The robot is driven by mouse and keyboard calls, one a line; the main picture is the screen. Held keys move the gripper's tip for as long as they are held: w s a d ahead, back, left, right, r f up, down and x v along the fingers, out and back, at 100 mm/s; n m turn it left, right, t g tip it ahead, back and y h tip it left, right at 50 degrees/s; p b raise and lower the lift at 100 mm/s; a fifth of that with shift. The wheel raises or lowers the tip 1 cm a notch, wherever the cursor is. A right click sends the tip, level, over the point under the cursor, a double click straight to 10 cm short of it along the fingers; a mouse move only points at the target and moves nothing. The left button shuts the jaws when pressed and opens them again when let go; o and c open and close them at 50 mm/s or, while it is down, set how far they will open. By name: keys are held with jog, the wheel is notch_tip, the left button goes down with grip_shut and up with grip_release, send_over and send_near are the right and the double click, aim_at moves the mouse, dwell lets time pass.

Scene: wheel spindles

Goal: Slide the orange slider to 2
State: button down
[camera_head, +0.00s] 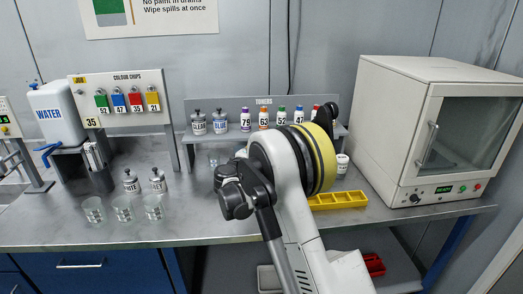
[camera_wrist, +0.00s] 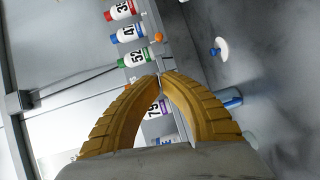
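A small orange knob (camera_wrist: 158,37), possibly the orange slider's, shows at the edge of the bottle shelf in the wrist view. I see no scale or number 2 beside it, and I cannot make out the slider in the head view. My gripper (camera_wrist: 161,75) has two ribbed yellow fingers whose tips meet just below the knob in the picture, apart from it in the image. Nothing shows held between the tips. In the head view my arm hides the gripper and part of the shelf.
The toners shelf (camera_head: 187,123) carries several numbered bottles. A yellow tray (camera_head: 338,200) lies on the bench beside an oven (camera_head: 432,130). Several glass beakers (camera_head: 123,209) stand at the left front. A blue knob (camera_wrist: 213,51) on a white round thing shows in the wrist view.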

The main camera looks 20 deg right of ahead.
jog(key=w+d+f+b, duration=0.1)
jog(key=w+d+b, duration=0.2)
jog(key=d, duration=0.6)
jog(key=shift+w+d+f+b, duration=0.2)
jog(key=shift+w+d+b, duration=0.1)
jog(key=shift+w, duration=0.85)
jog(key=s+d, duration=0.2)
jog(key=d, duration=0.5)
